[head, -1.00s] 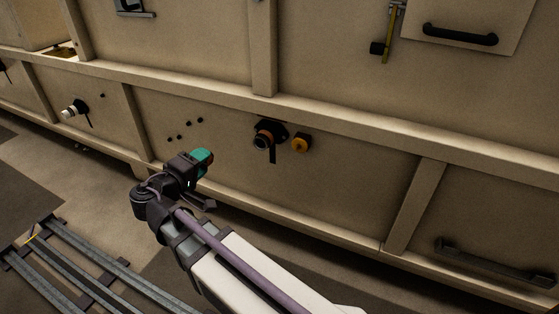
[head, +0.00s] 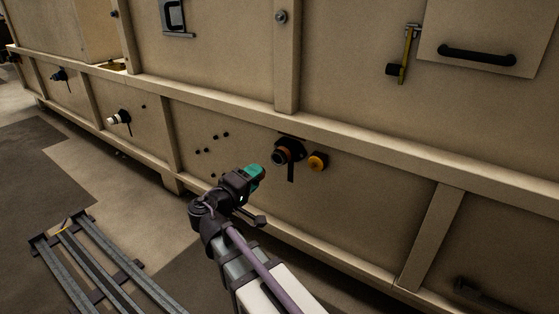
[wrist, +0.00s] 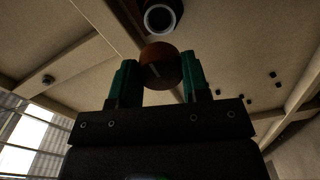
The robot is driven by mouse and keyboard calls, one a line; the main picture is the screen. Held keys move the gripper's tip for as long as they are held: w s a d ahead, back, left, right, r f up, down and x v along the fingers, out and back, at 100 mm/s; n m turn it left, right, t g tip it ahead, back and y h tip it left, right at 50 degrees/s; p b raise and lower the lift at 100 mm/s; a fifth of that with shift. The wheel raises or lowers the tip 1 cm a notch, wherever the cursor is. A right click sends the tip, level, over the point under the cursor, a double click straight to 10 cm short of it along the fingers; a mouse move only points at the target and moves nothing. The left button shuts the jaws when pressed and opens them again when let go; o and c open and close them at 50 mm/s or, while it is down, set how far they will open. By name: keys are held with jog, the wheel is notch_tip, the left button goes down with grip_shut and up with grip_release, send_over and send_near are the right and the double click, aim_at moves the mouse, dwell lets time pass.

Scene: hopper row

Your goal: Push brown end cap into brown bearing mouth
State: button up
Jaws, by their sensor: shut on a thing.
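The brown end cap (wrist: 161,66) sits between the two green fingers of my gripper (wrist: 161,80) in the wrist view, its round face showing. My gripper is shut on it. In the head view the gripper (head: 255,173) is seen from behind and the cap cannot be made out. The bearing with a brown ring (head: 289,148) sticks out of the hopper wall, a little up and right of my fingers. In the wrist view a bearing mouth with a pale rim (wrist: 160,18) lies just above the cap in the picture, apart from it.
A yellow-orange knob (head: 318,161) sits on the wall just right of the bearing. A dark strip (head: 291,173) hangs below the bearing. A white-ended fitting (head: 119,117) and several small dark studs are further left. A beige ledge (head: 240,118) runs above the bearing.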

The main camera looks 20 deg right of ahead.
jog(key=shift+d, duration=0.1)
jog(key=shift+x, duration=2.7)
jog(key=o, duration=0.4)
grip_shut()
